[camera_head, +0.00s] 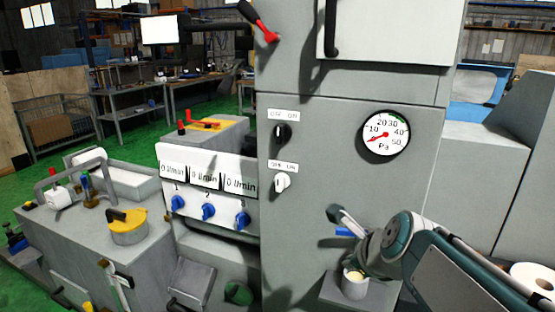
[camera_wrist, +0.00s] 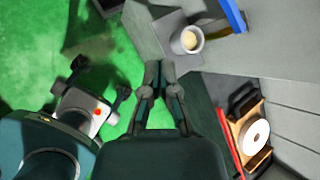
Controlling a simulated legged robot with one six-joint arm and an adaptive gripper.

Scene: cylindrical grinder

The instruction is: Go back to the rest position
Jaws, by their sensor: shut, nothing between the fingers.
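My gripper (camera_wrist: 158,68) is shut and empty in the wrist view, its two dark fingers together at the tips. The fingers point over the green floor beside a grey shelf edge. In the head view my arm reaches in from the lower right, its end close to the front of the grey cabinet (camera_head: 330,170). The fingers are hard to make out there. A grey cup (camera_head: 354,286) with pale contents stands on a small shelf just below the arm's end. In the wrist view the cup (camera_wrist: 187,40) is right of the fingertips, apart from them.
The cabinet carries a pressure gauge (camera_head: 386,134), two switches and a red-handled lever (camera_head: 262,22). A panel with blue knobs (camera_head: 208,211) and a bench with a yellow-lidded pot (camera_head: 128,227) are left. A white roll (camera_wrist: 254,136) lies right of the gripper. Green floor is open at far left.

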